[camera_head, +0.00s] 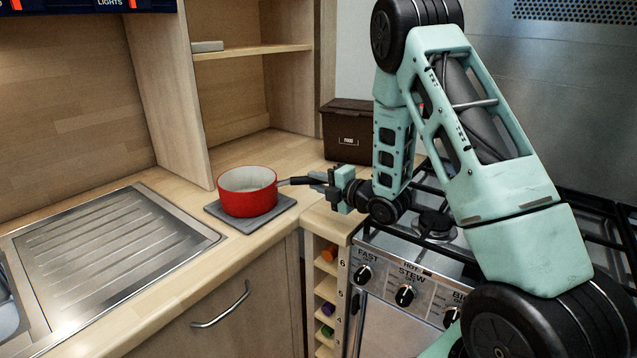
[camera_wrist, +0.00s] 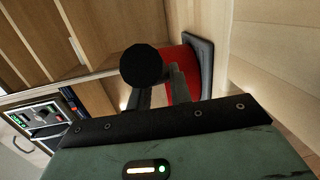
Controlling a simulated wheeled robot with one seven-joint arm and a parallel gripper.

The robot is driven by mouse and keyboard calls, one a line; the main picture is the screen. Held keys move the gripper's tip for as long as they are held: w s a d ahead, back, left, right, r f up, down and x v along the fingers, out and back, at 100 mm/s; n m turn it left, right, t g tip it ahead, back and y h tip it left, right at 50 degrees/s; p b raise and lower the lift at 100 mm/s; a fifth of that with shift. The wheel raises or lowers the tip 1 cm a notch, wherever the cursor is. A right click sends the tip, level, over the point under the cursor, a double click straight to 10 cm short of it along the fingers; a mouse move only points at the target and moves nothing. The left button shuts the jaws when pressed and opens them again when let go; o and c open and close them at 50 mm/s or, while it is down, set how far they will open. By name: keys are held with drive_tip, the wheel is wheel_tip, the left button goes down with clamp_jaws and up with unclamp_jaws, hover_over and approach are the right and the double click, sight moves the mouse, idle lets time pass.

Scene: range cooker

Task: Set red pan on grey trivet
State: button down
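The red pan (camera_head: 248,196) is on the grey trivet (camera_head: 222,218) on the wooden counter. It looks upright and flat, with its base over the slab and no visible gap. Its dark handle points right, toward the cooker. My gripper (camera_head: 320,181) is at the handle, its fingers close together around it. In the wrist view, the round black handle end (camera_wrist: 141,65) hides part of my fingers (camera_wrist: 158,92). The red pan wall (camera_wrist: 182,88) and the dark trivet edge (camera_wrist: 206,60) show behind them.
A ridged metal drainer (camera_head: 115,250) lies left of the trivet. A dark brown box (camera_head: 347,131) stands at the back, beside the wooden shelf unit (camera_head: 230,100). The cooker (camera_head: 405,265) with black grates is under my arm. Bare counter lies behind the pan.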

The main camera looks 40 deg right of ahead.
drive_tip(key=c, duration=1.2)
unclamp_jaws()
drive_tip(key=shift+f, duration=0.15)
drive_tip(key=shift+s, duration=0.1)
drive_tip(key=p+v, duration=0.6)
drive_tip(key=v, duration=1.1)
drive_tip(key=shift+s, duration=0.1)
